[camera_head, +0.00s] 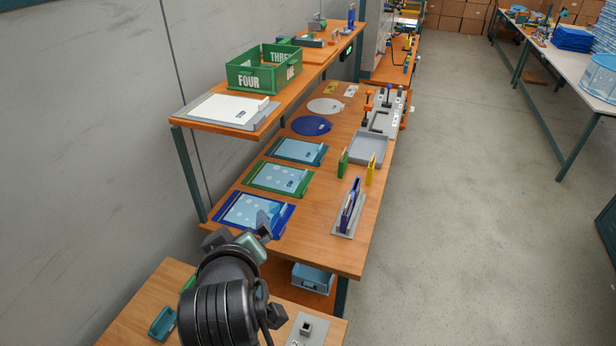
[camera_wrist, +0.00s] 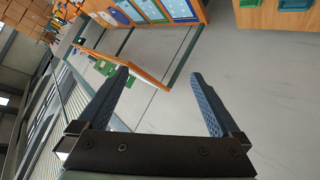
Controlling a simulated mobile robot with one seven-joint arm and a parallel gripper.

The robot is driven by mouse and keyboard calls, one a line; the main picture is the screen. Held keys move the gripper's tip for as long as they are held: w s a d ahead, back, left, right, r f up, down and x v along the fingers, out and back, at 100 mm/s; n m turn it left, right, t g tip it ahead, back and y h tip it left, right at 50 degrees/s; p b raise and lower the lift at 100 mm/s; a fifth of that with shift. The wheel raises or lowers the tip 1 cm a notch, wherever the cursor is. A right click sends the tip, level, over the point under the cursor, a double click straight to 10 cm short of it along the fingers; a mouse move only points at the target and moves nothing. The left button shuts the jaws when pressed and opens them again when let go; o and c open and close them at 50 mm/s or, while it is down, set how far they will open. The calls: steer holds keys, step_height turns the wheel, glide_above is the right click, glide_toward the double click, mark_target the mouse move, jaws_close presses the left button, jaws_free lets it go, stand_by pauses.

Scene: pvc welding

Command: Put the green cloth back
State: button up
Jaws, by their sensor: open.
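No thing that I can surely call the green cloth shows. A green-bordered flat sheet with a pale blue middle (camera_head: 278,178) lies on the workbench, between a blue-bordered sheet (camera_head: 243,212) and a teal-bordered one (camera_head: 297,151). A small green patch (camera_head: 187,284) shows beside my arm on the lower bench at the front; my arm hides most of it. My gripper (camera_wrist: 158,75) is open, with nothing between its fingers in the wrist view. In the head view it is over the near end of the workbench, by the blue-bordered sheet, partly hidden by my wrist.
A green crate (camera_head: 263,76) and a white board (camera_head: 226,108) stand on the raised shelf at the left. A grey tray (camera_head: 368,148), a blue holder (camera_head: 350,205) and upright green and yellow pieces are on the workbench's right. The floor (camera_head: 465,230) to the right is clear.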

steer(key=w+d+r+m+t, duration=0.1)
steer(key=d+r+m+t, duration=0.15)
steer(key=r, duration=0.65)
steer(key=d+r+m+t, duration=0.15)
steer(key=r+t, duration=0.25)
steer(key=r, duration=0.6)
steer(key=s+d+r+m+t, duration=0.1)
steer(key=s+d+r+t, duration=0.1)
steer(key=r, duration=0.6)
steer(key=s+d+r+m+t+h, duration=0.1)
steer(key=s+d+r+t, duration=0.2)
steer(key=s+r, duration=0.4)
steer(key=s+d+r+m+t+h, duration=0.1)
steer(key=s+r+t, duration=0.3)
steer(key=r, duration=0.5)
steer(key=shift+s+d+m, duration=0.4)
steer(key=shift+s+d, duration=0.1)
steer(key=shift+d, duration=0.15)
steer(key=shift+r, duration=0.1)
step_height(320, 180, down, 4)
steer(key=b, duration=0.3)
steer(key=shift+w+r, duration=0.1)
